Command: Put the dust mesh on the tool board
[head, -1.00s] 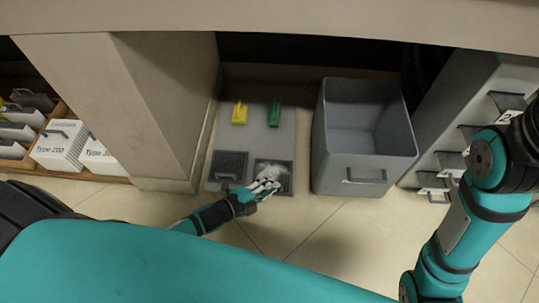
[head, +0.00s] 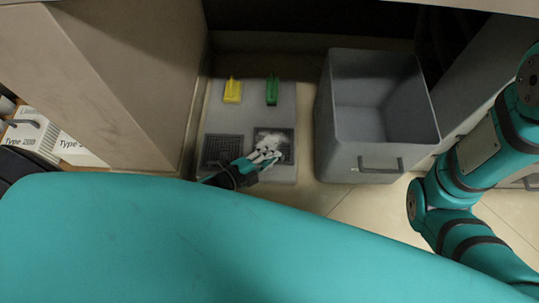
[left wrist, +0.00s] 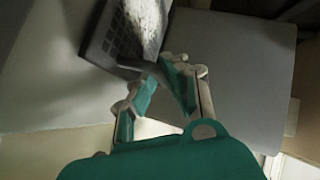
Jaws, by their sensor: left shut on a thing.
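The dust mesh (head: 277,136) is a dark square grid with white dust on it. In the head view it appears over the lower right of the light grey tool board (head: 252,101). I cannot tell whether it lies flat or is slightly lifted. My left gripper (head: 265,158) is at its near edge. In the left wrist view the dusty mesh (left wrist: 135,28) is at the top, and my left fingers (left wrist: 160,85) are shut on its grey handle. My right gripper is out of view; only my right arm shows.
A second dark mesh (head: 222,150) without white dust lies on the board's lower left. A yellow tool (head: 232,92) and a green tool (head: 271,91) are at its top. A grey open bin (head: 367,150) stands to the right, and a beige pillar (head: 115,85) to the left.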

